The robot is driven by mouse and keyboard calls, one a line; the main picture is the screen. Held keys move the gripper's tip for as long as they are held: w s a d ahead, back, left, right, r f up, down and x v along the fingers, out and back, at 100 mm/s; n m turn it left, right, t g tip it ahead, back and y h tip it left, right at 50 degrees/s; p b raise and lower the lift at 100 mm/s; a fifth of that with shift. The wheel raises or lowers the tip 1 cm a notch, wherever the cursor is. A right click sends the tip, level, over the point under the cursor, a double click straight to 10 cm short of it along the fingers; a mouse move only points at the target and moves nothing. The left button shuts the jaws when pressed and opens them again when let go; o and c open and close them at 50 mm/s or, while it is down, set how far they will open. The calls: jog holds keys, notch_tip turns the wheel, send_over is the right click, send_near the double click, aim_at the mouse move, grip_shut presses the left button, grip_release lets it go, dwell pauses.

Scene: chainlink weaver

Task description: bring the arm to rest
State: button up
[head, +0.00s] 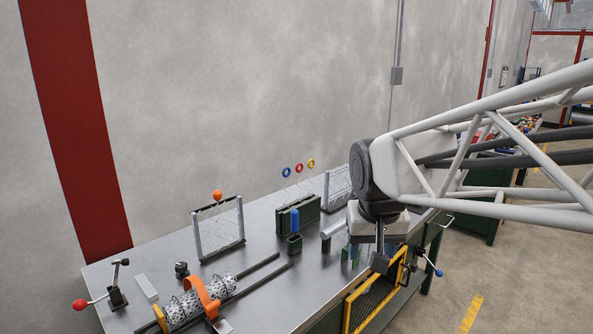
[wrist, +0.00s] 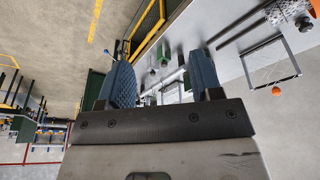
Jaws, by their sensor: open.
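My gripper (head: 380,262) hangs below the dark wrist joint of my arm, over the right end of the metal workbench (head: 262,228). In the wrist view my gripper (wrist: 163,82) shows two blue ribbed fingers set well apart. Nothing is held between them; the bench and its fixtures show beyond the gap. In the head view the fingertips are small and partly merge with the things behind, so their height above the bench is unclear.
A chainlink roll (head: 188,306) with an orange band lies at the bench's front left. A framed mesh panel (head: 218,230) stands behind it. Colored rings (head: 299,167) stand above a green block (head: 298,212). A yellow-edged frame (head: 376,297) is at the right front. Open floor (head: 480,270) lies right.

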jog(key=s+d+f, duration=0.2)
jog(key=s+f, duration=0.1)
jog(key=s, duration=0.5)
jog(key=s+d+f, duration=0.2)
jog(key=s+f, duration=0.2)
jog(key=s, duration=0.4)
jog(key=shift+d+f, duration=0.2)
jog(key=shift+d, duration=0.2)
